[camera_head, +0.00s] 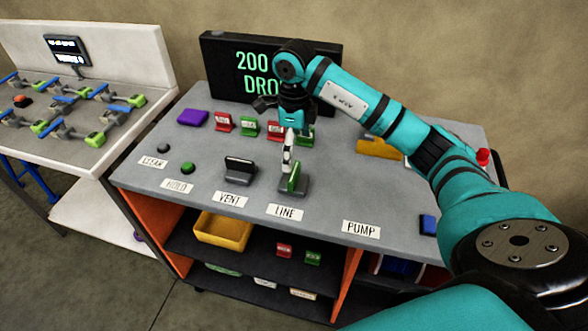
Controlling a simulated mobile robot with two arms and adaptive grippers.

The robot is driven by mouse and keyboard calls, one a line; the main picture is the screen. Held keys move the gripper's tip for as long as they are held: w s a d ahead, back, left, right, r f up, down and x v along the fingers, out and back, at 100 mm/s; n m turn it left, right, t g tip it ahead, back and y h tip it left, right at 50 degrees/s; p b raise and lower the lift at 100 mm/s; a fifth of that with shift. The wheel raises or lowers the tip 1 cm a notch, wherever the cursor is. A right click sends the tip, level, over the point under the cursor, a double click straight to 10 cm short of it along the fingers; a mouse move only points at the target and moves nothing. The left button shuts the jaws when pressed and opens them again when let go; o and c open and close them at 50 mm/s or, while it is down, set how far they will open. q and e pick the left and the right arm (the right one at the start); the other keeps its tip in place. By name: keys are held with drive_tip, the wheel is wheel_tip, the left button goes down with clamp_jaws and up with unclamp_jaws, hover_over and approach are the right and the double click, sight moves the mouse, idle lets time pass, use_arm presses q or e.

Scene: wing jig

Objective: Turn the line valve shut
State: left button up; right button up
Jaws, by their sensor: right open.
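The line valve (293,184) is a dark grey block with a green part on top, behind the LINE label (285,212) on the grey bench top. My right gripper (287,165) reaches down from the teal arm to just above the back of this valve. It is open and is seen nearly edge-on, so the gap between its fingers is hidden. I cannot tell whether it touches the valve. The vent valve (240,170), with a dark upright plate, stands to the left behind the VENT label. My left gripper is out of view.
Red and green blocks (248,127) and a purple block (192,118) stand behind the valves. A black display (225,52) stands at the back, partly covered by my arm. A green knob (187,168) is at the left. My right arm crosses the bench's right side.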

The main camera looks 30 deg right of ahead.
sight(294, 171)
wheel_tip(294, 171, down, 8)
drive_tip(key=shift+f+p, duration=0.15)
drive_tip(key=shift+p, duration=0.65)
drive_tip(key=c, duration=1.2)
